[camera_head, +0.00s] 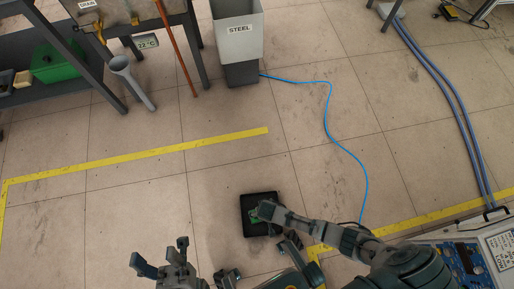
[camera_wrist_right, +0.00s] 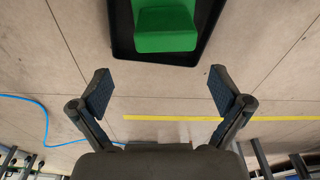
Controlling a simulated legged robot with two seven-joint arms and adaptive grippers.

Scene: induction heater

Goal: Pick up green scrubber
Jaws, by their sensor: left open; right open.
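A green scrubber (camera_wrist_right: 165,28) lies in a black tray (camera_wrist_right: 122,40), at the top of the right wrist view. My left gripper (camera_head: 162,256) is open and empty, to the lower left of the tray.
A yellow floor line (camera_head: 150,157) runs behind the tray. A blue cable (camera_head: 328,115) leads from the bin marked STEEL (camera_head: 238,45). A shelf at upper left holds a green box (camera_head: 52,65). An open case (camera_head: 480,250) stands at lower right. The floor left of the tray is clear.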

